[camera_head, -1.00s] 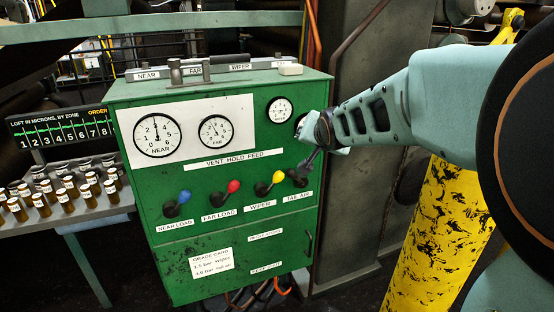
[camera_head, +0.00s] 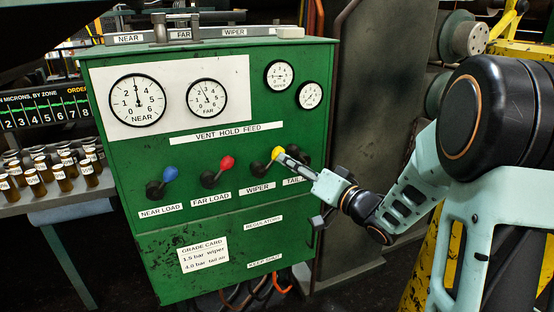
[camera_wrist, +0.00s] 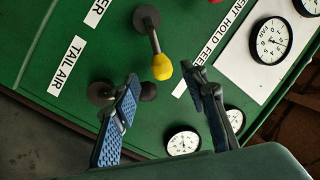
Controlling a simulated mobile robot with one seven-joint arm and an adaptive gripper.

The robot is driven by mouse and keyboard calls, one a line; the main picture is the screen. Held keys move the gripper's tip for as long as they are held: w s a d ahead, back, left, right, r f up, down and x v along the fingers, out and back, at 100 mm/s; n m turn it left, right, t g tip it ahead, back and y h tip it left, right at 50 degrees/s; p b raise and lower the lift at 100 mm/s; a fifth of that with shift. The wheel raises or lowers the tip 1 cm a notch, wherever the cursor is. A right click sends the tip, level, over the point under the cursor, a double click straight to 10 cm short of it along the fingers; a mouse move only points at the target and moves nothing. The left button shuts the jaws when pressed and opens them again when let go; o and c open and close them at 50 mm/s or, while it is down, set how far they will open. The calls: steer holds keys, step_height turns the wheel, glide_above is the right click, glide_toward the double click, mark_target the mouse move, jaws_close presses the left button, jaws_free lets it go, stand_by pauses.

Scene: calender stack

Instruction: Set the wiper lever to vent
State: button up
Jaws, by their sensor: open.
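The wiper lever has a yellow knob (camera_head: 277,154) on the green panel, above the WIPER label (camera_head: 257,188). Its arm tilts up and right from a dark pivot, under the VENT HOLD FEED strip (camera_head: 226,132). The yellow knob also shows in the wrist view (camera_wrist: 162,67), just beyond and between my fingertips. My gripper (camera_wrist: 165,78) is open with blue-padded fingers; in the head view it (camera_head: 287,161) reaches in from the right at the knob. I cannot tell whether a finger touches it. The black tail air lever (camera_wrist: 148,91) is close beside the left finger.
Blue near load (camera_head: 171,173) and red far load (camera_head: 227,163) levers stand to the left, tilted the same way. Dial gauges (camera_head: 137,103) sit above. A door handle (camera_head: 318,228) juts at the cabinet's right edge. A grade card (camera_head: 203,254) is below.

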mark_target(277, 154)
steer(key=x, duration=0.7)
steer(key=shift+a+b, duration=0.1)
steer(key=shift+b, duration=0.3)
jaws_close()
